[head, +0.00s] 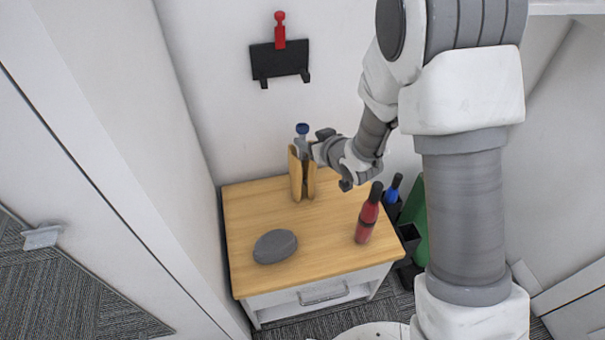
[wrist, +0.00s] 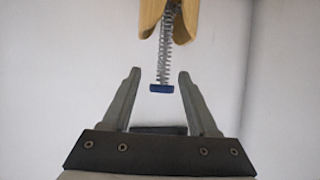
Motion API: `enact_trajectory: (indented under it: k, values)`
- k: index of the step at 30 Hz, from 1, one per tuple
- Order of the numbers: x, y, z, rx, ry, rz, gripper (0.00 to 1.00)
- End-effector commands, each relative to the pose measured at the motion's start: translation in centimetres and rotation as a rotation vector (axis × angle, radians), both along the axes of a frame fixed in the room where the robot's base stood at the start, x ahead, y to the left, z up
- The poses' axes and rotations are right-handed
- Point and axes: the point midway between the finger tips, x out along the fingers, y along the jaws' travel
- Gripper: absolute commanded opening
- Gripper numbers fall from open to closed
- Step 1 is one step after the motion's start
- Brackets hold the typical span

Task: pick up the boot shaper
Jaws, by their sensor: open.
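The boot shaper (head: 296,180) stands upright at the back of the wooden cabinet top. It has tan wooden halves and a blue end above them. In the wrist view, its wooden part (wrist: 168,15) is at the top edge, with a bare coil spring running to the blue end (wrist: 162,88). My gripper (head: 304,148) is open near the shaper's upper end. In the wrist view, the gripper (wrist: 160,75) shows its two fingers spread, with the blue end appearing between them and a visible gap on each side. Whether they are level in depth is unclear.
A dark grey oval object (head: 275,246) lies at the front left of the wooden top (head: 325,245). A red bottle (head: 367,215) stands at the right. A black wall rack (head: 280,61) holds a red item (head: 280,30). A wall rises behind the cabinet.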

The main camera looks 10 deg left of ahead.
Motion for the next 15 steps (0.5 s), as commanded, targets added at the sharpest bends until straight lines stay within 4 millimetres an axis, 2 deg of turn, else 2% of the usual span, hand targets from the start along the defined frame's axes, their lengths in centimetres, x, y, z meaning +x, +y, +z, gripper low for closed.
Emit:
enact_trajectory:
  k: [3,6,15]
  values:
    - [1.0,1.4,-1.4,0.000,0.000,0.003,0.60]
    - [2.0,2.1,-2.0,-0.001,-0.001,0.000,0.60]
    - [2.8,2.7,-2.3,0.001,0.001,0.000,0.60]
